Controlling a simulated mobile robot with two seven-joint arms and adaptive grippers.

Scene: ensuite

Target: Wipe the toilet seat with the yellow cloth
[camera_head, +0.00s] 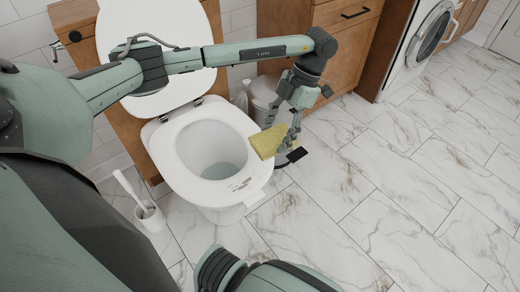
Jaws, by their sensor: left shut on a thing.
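The yellow cloth (268,141) is held at the right side of the toilet. My left gripper (288,146) is shut on it, its arm reaching across above the bowl from the left. The cloth overlaps the right edge of the white toilet seat (188,157) in the picture; I cannot tell if it touches. The seat is down, with dark marks near its front right part. The lid (122,25) is raised against the wooden panel behind. Part of my right arm shows at the bottom, but its gripper is out of view.
A toilet brush in a white holder (149,216) stands on the floor left of the toilet. A small bin (264,92) stands behind the gripper, by a wooden cabinet (350,50). A washing machine (425,38) is at the back right. The marble floor at right is clear.

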